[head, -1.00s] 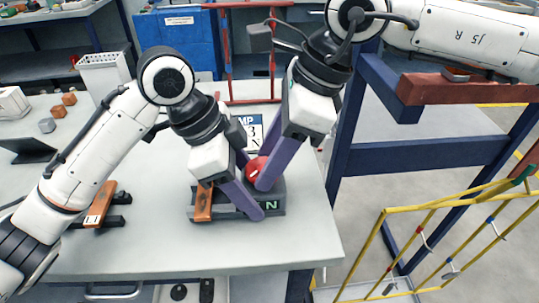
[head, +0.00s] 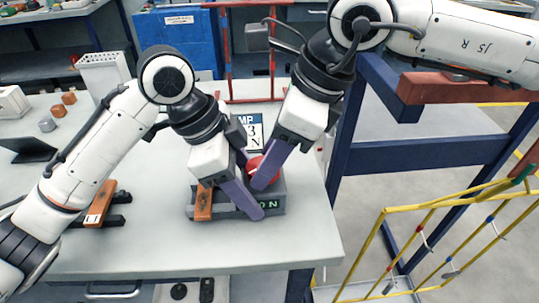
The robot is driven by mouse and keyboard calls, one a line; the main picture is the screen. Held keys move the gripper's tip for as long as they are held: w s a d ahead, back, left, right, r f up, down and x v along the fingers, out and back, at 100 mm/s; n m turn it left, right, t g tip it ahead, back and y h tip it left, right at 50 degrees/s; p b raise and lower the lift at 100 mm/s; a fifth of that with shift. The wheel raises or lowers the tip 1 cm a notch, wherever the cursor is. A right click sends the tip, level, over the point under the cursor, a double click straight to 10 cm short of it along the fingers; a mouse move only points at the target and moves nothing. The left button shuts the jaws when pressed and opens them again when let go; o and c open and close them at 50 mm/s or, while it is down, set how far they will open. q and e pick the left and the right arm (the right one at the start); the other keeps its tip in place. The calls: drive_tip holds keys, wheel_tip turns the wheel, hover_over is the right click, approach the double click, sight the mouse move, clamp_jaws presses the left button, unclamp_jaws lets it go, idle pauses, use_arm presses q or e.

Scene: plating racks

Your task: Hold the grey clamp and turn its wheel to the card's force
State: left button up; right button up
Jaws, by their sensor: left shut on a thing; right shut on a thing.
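The grey clamp (head: 278,203) stands on the table near its right front edge. It has an orange block (head: 204,202) at its left and a small dark display with green characters ending in N (head: 267,204). Its red wheel (head: 254,162) shows partly between the purple fingers. My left gripper (head: 252,200) is shut on the clamp, its fingers across the top and front. My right gripper (head: 263,177) comes from above and is shut on the red wheel. The card (head: 254,130) stands behind, partly hidden by the grippers; "MP", "3" and "N" can be read.
An orange-and-black clamp-like tool (head: 100,205) lies at the left of the table (head: 150,240). A dark tablet (head: 22,149) and small blocks (head: 57,111) are further back. A blue frame (head: 430,157) and a yellow rack (head: 440,228) stand to the right.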

drive_tip(key=shift+s+m+t+h, duration=0.1)
drive_tip(key=shift+m+t+h, duration=0.2)
drive_tip(key=shift+m, duration=0.75)
drive_tip(key=shift+s+m+t+h, duration=0.1)
drive_tip(key=shift+m+t, duration=0.3)
drive_tip(key=shift+m, duration=0.65)
drive_tip(key=shift+a+r+m+t+h, duration=0.15)
drive_tip(key=shift+m+t+h, duration=0.3)
drive_tip(key=shift+m, duration=1.25)
idle(4.2)
